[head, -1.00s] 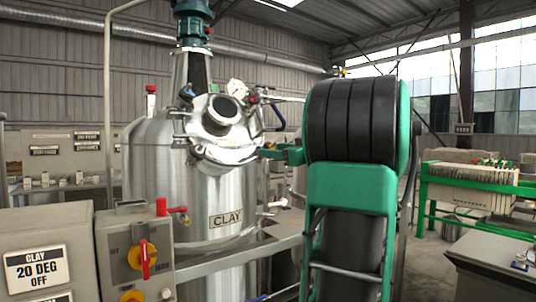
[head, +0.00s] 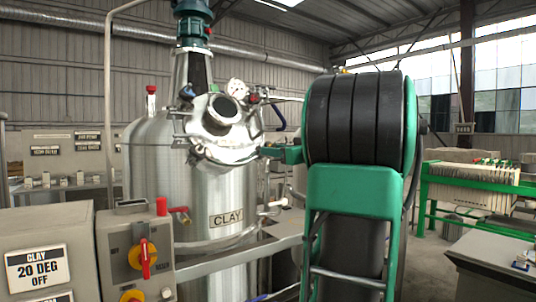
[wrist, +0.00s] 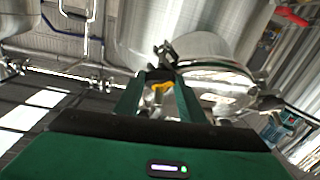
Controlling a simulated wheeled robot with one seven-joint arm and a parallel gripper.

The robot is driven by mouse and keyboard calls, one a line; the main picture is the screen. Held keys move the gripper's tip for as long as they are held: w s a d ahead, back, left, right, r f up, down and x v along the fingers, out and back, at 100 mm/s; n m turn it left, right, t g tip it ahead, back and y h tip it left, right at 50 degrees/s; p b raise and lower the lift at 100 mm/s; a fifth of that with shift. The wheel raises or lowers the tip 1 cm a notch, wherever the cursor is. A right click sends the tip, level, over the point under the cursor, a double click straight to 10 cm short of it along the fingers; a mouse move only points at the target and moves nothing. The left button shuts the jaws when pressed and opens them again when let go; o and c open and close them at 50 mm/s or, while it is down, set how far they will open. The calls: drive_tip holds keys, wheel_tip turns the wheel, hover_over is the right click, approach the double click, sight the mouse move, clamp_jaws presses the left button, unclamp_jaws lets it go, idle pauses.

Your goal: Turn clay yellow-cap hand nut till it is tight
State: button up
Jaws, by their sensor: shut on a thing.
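The clay tank (head: 165,185) is a shiny steel vessel with a CLAY plate (head: 226,219). Its round lid (head: 228,148) has a short sight-glass neck and clamps around the rim. My gripper (head: 268,152) is at the right edge of this lid. In the wrist view, a yellow cap (wrist: 162,87) sits between the fingertips of my gripper (wrist: 160,80), which is shut on it beside the lid's rim. The cap is hidden in the head view. The threads and seat of the nut cannot be made out.
A control box (head: 140,255) with a red-and-yellow switch and a temperature panel (head: 40,265) stand at the front left. A pressure gauge (head: 237,86) and pipes rise behind the lid. A green-framed filter press (head: 470,190) is at the right.

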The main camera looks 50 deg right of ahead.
drive_tip(key=shift+w+a+r+m+g+h, duration=0.3)
drive_tip(key=shift+m+g+h, duration=1.05)
drive_tip(key=shift+m, duration=2.3)
drive_tip(key=shift+w+a+r+m+g+h, duration=0.1)
drive_tip(key=shift+w+a+m+g+h, duration=0.25)
drive_tip(key=shift+m+g+h, duration=2.1)
drive_tip(key=shift+w+a+r+m+g+y, duration=0.15)
drive_tip(key=shift+a+m+g, duration=0.3)
drive_tip(key=shift+m, duration=4.35)
drive_tip(key=o, duration=1)
drive_tip(key=shift+o, duration=0.2)
drive_tip(key=shift+d, duration=0.1)
drive_tip(key=shift+s+d, duration=0.1)
drive_tip(key=shift+d, duration=0.05)
drive_tip(key=shift+g, duration=0.25)
